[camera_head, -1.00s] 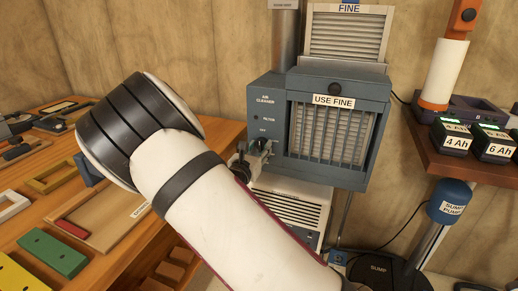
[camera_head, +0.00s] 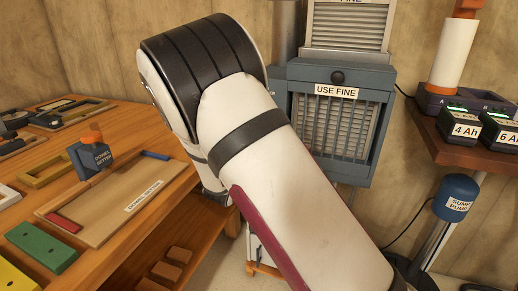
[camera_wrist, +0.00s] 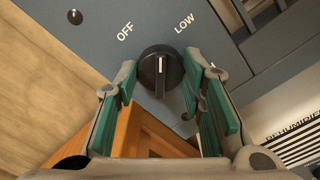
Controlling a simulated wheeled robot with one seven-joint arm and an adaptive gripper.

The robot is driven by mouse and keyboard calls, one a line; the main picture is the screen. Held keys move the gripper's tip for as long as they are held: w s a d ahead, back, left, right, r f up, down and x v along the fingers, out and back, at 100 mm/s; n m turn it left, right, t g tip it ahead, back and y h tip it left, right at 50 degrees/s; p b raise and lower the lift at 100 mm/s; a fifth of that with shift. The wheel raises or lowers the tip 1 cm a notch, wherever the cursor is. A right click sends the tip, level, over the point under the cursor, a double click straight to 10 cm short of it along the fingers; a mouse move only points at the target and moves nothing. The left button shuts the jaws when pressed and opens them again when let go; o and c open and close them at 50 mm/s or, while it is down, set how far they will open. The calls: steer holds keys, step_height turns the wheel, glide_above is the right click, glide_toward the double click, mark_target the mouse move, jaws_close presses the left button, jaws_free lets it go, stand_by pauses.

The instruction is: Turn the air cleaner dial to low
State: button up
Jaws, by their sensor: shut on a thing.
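The black dial (camera_wrist: 161,66) of the air cleaner shows in the wrist view with a white pointer line. The line points straight up in the picture, between the OFF label (camera_wrist: 125,32) and the LOW label (camera_wrist: 184,23). My gripper (camera_wrist: 159,76) has its green-padded fingers on either side of the dial and is shut on it. The blue-grey air cleaner (camera_head: 377,120) stands in the head view with a USE FINE label. My arm hides its control panel, the dial and my gripper there.
A wooden bench (camera_head: 180,190) with trays and coloured blocks is at the left. A shelf (camera_head: 440,150) with battery packs is at the right, above a blue sump pump (camera_head: 455,197). A FINE filter (camera_head: 348,25) stands atop the cleaner.

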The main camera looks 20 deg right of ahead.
steer(key=m+b, duration=0.5)
steer(key=b, duration=0.1)
steer(key=shift+f+b, duration=0.15)
steer(key=shift+b, duration=0.2)
stand_by(0.3)
steer(key=o, duration=1.2)
steer(key=v, duration=1.2)
